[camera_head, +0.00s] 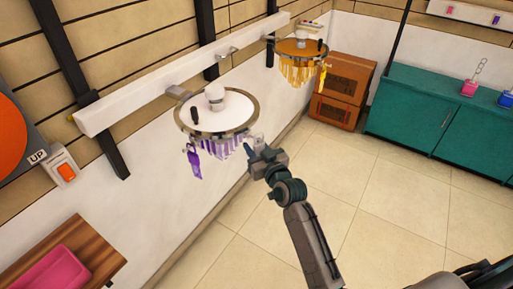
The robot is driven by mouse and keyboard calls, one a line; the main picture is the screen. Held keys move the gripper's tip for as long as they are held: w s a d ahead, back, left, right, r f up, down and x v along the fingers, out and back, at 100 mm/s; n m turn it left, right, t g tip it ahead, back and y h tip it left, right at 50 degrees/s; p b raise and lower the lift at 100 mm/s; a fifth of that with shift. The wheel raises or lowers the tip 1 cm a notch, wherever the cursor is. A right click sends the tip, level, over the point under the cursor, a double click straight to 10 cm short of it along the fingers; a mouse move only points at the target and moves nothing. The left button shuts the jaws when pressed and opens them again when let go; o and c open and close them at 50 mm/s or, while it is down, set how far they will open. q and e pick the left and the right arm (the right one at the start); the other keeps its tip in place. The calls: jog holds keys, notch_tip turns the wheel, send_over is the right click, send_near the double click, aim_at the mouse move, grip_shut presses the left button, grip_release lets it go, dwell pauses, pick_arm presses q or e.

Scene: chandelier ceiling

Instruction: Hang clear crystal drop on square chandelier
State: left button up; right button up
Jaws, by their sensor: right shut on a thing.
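My right gripper (257,153) is at the right side of the nearer chandelier (246,127), by its rim. It is shut on a small pale, clear-looking piece (259,139), probably the clear crystal drop; the fingers hide part of it. I cannot tell whether the piece touches the rim. The nearer chandelier has a round white top, a metallic rim and purple drops (228,147) below. A larger purple piece (193,161) hangs at its left. A farther round chandelier (301,47) carries amber drops. I see no clearly square chandelier. My left gripper is out of view.
A white wall rail (150,97) holds both chandeliers by brackets. An orange button (66,170) marked UP is at left, above a wooden shelf (98,250) with a pink tray (45,278). Cardboard boxes (343,83) and a teal cabinet (402,105) stand behind. Floor is clear.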

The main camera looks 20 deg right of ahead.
jog(key=shift+w+a, duration=0.1)
jog(key=shift+w+a, duration=0.4)
jog(key=shift+w, duration=0.1)
jog(key=shift+f+b, duration=0.15)
jog(key=shift+b, duration=0.25)
jog(key=shift+f+b, duration=0.3)
jog(key=shift+f, duration=0.05)
